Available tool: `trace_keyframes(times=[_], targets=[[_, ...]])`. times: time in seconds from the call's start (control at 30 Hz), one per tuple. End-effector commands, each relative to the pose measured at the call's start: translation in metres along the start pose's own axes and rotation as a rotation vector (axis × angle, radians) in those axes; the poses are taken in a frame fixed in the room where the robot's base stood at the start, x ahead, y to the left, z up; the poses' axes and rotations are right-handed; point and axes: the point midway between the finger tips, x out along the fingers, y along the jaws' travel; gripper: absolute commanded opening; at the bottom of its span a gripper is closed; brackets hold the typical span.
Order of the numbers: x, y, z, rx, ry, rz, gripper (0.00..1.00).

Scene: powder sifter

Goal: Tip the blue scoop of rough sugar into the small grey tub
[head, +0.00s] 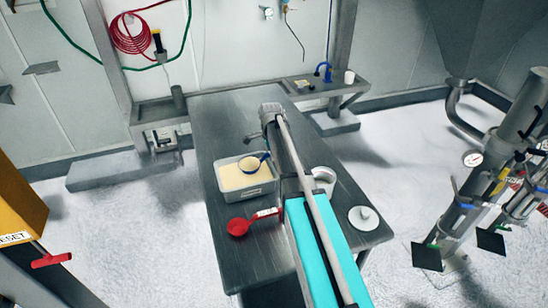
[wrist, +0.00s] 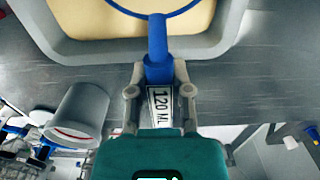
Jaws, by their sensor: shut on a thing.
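The blue scoop (head: 264,156) has its bowl at the large light-grey tray (head: 225,189) of pale yellow sugar. I cannot tell whether the bowl touches the sugar. In the wrist view my gripper (wrist: 158,76) is shut on the scoop's blue handle (wrist: 157,45), with a "120 ML" label between the fingers. The bowl is cut off by the top edge, and pale yellow shows inside its rim. In the head view my arm largely hides the gripper. The small grey tub (head: 323,178) stands right of my arm, partly hidden by it; it also shows left of the gripper in the wrist view (wrist: 76,118).
A red scoop (head: 239,227) lies in front of the tray on the dark metal table (head: 222,120). A round pale lid (head: 364,217) lies near the right edge. The table's far part is clear. Metal pipework (head: 470,185) stands off to the right.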

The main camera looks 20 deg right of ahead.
Motion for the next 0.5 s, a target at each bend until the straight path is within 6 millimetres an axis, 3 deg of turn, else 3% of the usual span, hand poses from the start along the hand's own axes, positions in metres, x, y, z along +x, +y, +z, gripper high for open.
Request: trace_keyframes(times=[0.5], targets=[[0.0,0.026,0.0,0.0,0.0,0.0,0.0]])
